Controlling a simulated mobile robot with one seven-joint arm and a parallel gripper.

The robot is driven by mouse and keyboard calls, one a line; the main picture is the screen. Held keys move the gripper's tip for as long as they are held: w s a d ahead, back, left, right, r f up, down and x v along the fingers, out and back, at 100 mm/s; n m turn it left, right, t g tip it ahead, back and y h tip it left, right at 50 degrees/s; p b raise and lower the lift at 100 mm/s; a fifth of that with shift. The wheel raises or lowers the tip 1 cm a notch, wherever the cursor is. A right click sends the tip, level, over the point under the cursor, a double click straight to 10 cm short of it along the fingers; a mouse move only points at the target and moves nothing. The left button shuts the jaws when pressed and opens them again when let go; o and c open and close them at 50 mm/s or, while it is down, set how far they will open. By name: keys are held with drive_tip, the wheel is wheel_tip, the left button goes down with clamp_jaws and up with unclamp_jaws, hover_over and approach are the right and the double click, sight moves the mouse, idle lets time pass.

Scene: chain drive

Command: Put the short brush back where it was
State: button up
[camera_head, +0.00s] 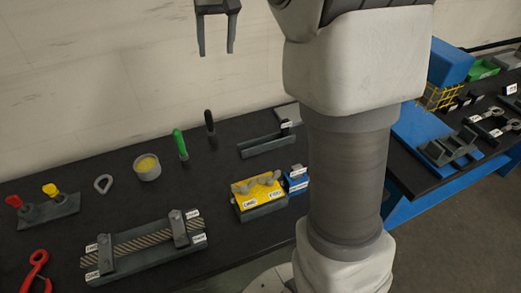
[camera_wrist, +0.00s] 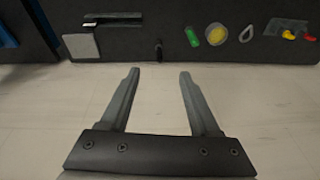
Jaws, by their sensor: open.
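My gripper (camera_head: 216,53) is open and empty, high above the back of the black table against the pale wall. Its two fingers also show in the wrist view (camera_wrist: 159,73), with nothing between them. Two upright handled tools stand at the back of the table below it: a green one (camera_head: 180,145) and a black one (camera_head: 210,123). In the wrist view the green one (camera_wrist: 193,37) and the black one (camera_wrist: 158,50) lie beyond the fingertips, apart from them. I cannot tell which, if either, is the short brush.
A grey cup with yellow contents (camera_head: 147,168) and a metal loop (camera_head: 103,184) stand left of the green tool. A long grey holder (camera_head: 268,145) lies to the right. A chain fixture (camera_head: 145,246) and a yellow-topped block (camera_head: 259,199) are nearer. My arm hides part of the table.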

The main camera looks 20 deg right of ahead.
drive_tip(key=s+a+r+t, duration=0.1)
drive_tip(key=s, duration=1.2)
drive_tip(key=s+f, duration=0.3)
drive_tip(key=s, duration=0.4)
drive_tip(key=s+f+t, duration=0.1)
drive_tip(key=s+f, duration=0.3)
drive_tip(key=s, duration=0.4)
drive_tip(key=shift+a+f+n+t, duration=0.25)
drive_tip(key=shift+a+n+t, duration=0.05)
drive_tip(key=shift+n, duration=0.1)
drive_tip(key=shift+d, duration=0.1)
